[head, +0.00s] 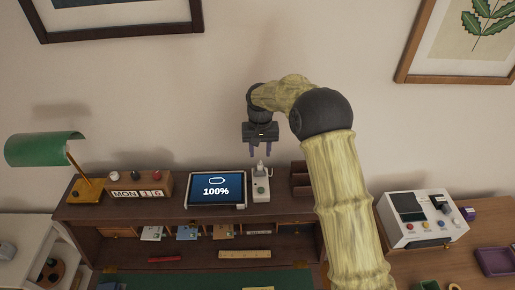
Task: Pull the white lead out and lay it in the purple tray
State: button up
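My gripper (267,152) hangs above the desk's top shelf with its two fingers pointing down and apart, nothing visible between them. Just below it is a small white upright unit (261,188) with a greenish button; a pale grey piece stands up from its top. This piece may be the plug end of the white lead, but it is too small to tell. A tablet (216,189) showing a battery sign and "100%" stands directly left of the unit. The purple tray (496,261) lies on the brown surface at the far right, cut by the picture edge; its visible floor looks empty.
A green lamp (46,149) and a wooden date block (137,187) stand left. A brown organiser (300,180) sits right of the white unit.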

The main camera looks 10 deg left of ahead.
aim_at(260, 162)
notch_tip(260, 162, down, 4)
jog(key=b, duration=0.2)
jog(key=shift+d+f+b, duration=0.1)
jog(key=shift+f+b, duration=0.1)
jog(key=shift+b, duration=0.1)
jog(key=shift+f+b, duration=0.75)
jog(key=shift+f, duration=0.8)
jog(key=shift+c, duration=0.5)
jog(key=shift+w, duration=0.2)
jog(key=c, duration=0.7)
jog(key=shift+s+a, duration=0.15)
jog(key=shift+a, duration=0.1)
grip_shut()
jog(key=shift+d+r, duration=0.1)
